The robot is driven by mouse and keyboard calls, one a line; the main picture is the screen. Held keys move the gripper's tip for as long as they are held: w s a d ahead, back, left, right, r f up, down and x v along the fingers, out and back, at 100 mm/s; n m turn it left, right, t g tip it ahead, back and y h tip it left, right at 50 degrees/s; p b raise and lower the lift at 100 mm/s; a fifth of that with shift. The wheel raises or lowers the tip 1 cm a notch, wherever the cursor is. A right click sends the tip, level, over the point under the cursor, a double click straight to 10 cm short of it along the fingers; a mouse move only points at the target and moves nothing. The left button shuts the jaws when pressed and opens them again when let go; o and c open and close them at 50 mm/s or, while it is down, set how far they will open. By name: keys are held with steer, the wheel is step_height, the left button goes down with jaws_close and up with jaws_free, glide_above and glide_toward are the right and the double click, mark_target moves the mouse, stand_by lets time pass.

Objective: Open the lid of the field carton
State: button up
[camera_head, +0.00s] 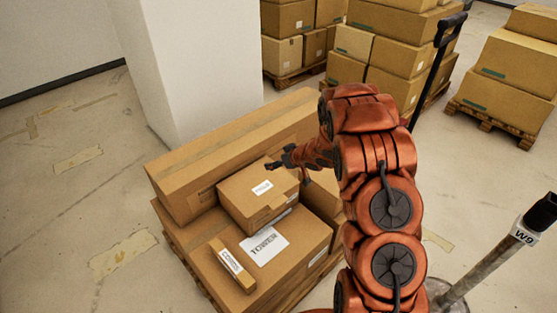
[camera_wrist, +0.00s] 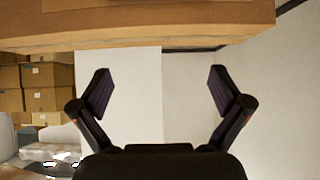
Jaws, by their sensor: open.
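A small cardboard carton (camera_head: 250,200) with a white label on its top, likely the field carton, sits on the stack in the head view. Its lid looks closed, and the label print is too small to read surely. My gripper (camera_head: 273,164) is at the far right part of its top; I cannot tell whether it touches. In the wrist view my gripper (camera_wrist: 160,92) is open, with nothing between its fingers. A cardboard carton (camera_wrist: 160,25) spans the top of that view; I cannot tell which carton it is.
A long carton (camera_head: 170,189) lies behind the small one. A larger carton (camera_head: 300,250) below carries a white paper (camera_head: 264,246) and a narrow labelled box (camera_head: 233,265). A white pillar (camera_head: 190,70) stands behind. A post marked W9 (camera_head: 490,262) stands at right. Floor at left is clear.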

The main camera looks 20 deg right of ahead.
steer(key=v, duration=1.1)
steer(key=shift+s+d+r, duration=0.15)
steer(key=shift+s+r, duration=0.05)
steer(key=shift+s, duration=0.05)
